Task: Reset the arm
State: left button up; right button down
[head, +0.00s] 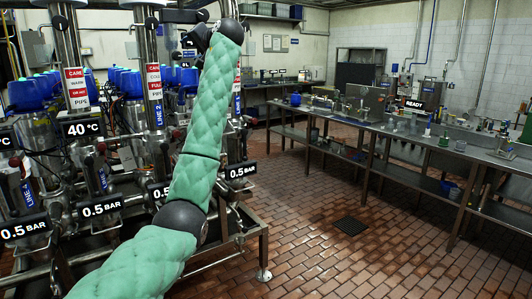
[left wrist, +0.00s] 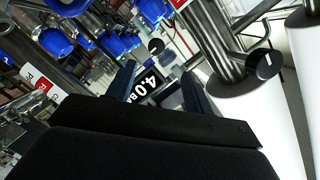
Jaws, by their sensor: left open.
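My left arm (head: 205,130), in a green padded sleeve, rises from the bottom left of the head view in front of the valve rig. Its dark wrist and gripper (head: 197,38) are at the top, raised beside the steel columns and partly hidden by the arm. In the left wrist view the two dark fingers of the left gripper (left wrist: 158,88) stand apart with nothing held between them. A black display reading 4.0 (left wrist: 150,85) shows beyond them, apart from the fingers as far as I can tell. My right gripper is not in view.
The valve rig, with blue caps (head: 133,82), pressure labels (head: 101,206) and a 40 °C display (head: 83,128), fills the left. In the left wrist view, a steel pipe with a black knob (left wrist: 264,64) is close at right. A steel bench (head: 400,130) stands right; the tiled floor (head: 330,215) is open.

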pick_arm(q)
jog(key=s+d+r+n+t+h, duration=0.1)
jog(key=s+d+n+t+h, duration=0.2)
jog(key=s, duration=0.6)
jog(key=s+d+f+m+g+h, duration=0.1)
jog(key=s+d+f+h, duration=0.15)
jog(key=s+f, duration=0.9)
jog(key=s+d+f+m+g+h, duration=0.1)
jog(key=s+f+h, duration=0.3)
jog(key=f, duration=1.5)
jog(key=s+d+f+m+g+h, duration=0.1)
jog(key=s+d+f+m+h, duration=0.15)
jog(key=s+f, duration=0.85)
jog(key=s+f+g, duration=0.5)
jog(key=s+f, duration=1.3)
jog(key=f, duration=0.3)
jog(key=s+a+f+n+g, duration=0.1)
jog(key=s+f+g, duration=0.3)
jog(key=s+f, duration=1.5)
notch_tip(320, 180, down, 2)
jog(key=shift+a+g+h, duration=0.3)
jog(key=shift+g, duration=0.1)
